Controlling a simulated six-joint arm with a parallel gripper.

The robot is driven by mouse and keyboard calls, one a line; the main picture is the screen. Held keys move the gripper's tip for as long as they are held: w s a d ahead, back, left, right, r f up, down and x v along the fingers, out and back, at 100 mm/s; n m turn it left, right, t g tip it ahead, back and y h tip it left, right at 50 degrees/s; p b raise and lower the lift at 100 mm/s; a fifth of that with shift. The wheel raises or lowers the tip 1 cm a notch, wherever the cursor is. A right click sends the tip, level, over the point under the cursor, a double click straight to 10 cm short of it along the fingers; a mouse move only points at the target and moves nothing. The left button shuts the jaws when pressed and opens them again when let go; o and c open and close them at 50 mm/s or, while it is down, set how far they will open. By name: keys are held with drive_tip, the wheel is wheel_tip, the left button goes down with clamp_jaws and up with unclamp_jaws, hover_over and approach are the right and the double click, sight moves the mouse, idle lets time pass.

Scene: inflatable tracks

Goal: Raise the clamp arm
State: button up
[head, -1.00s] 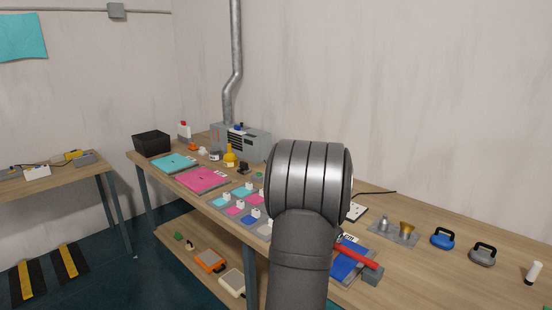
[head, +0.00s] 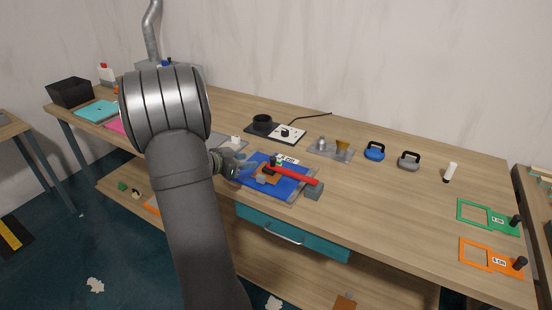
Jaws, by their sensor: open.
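The clamp arm (head: 295,175) is a red bar lying low, almost flat, over a blue board (head: 288,188) on the bench. Its right end is by a grey block (head: 314,191). Its left end is by a small dark and green part (head: 275,160). A brown-orange piece (head: 266,174) lies on the board under the bar's left part. My gripper (head: 238,165) is just left of the blue board, partly hidden behind my arm. Its fingers point right toward the board and are open, apart from the clamp arm.
Behind the board stand a black plate with a dark cup (head: 262,123) and a white socket panel (head: 288,134). A blue handled weight (head: 374,151) and grey one (head: 408,160) stand right. Green (head: 487,216) and orange (head: 490,258) frames lie far right.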

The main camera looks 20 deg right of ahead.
sight(272, 158)
drive_tip(key=x, duration=1.5)
drive_tip(key=shift+f, duration=0.1)
drive_tip(key=shift+c, duration=0.4)
clamp_jaws()
